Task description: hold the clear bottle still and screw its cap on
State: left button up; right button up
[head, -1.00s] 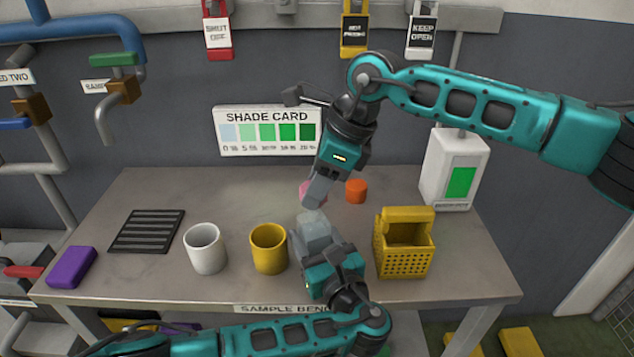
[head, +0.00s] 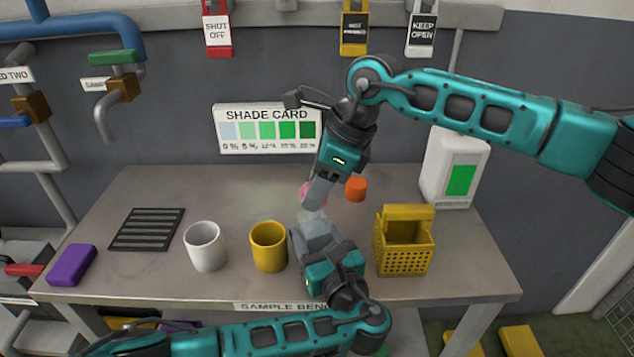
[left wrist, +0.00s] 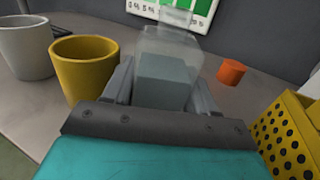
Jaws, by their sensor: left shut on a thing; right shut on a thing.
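The clear bottle (head: 311,219) stands upright on the bench, faint and partly hidden by my left gripper in the head view. The left wrist view shows its see-through body and narrower neck (left wrist: 183,17). My left gripper (head: 316,236) is shut around the bottle's body, one finger on each side. My right gripper (head: 314,198) points down just above the bottle's top, shut on a pink cap (head: 305,190) that is mostly hidden by its fingers. I cannot tell whether the cap touches the neck.
A white cup (head: 204,250) and a yellow cup (head: 268,250) stand left of the bottle. A yellow perforated basket (head: 404,258) stands close on the right. An orange cylinder (head: 356,189) sits behind. A black grate (head: 146,230) and purple block (head: 71,266) lie farther left.

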jog(key=shift+f, duration=1.45)
dwell(0.8)
jog(key=o, duration=0.5)
jog(key=shift+c, duration=0.2)
jog(key=c, duration=0.5)
jog(key=m+t, duration=0.1)
jog(key=m, duration=0.2)
jog(key=m+t+h, duration=0.1)
jog(key=m, duration=0.2)
jog(key=shift+s+a, duration=0.1)
jog(key=shift+s, duration=0.05)
jog(key=m, duration=0.2)
jog(key=m+t+h, duration=0.1)
jog(key=m, duration=0.2)
jog(key=shift+s+a+h, duration=0.1)
jog(key=shift+a+h, duration=0.05)
jog(key=shift+h, duration=0.15)
jog(key=shift+m+t, duration=0.3)
jog(key=shift+m, duration=0.3)
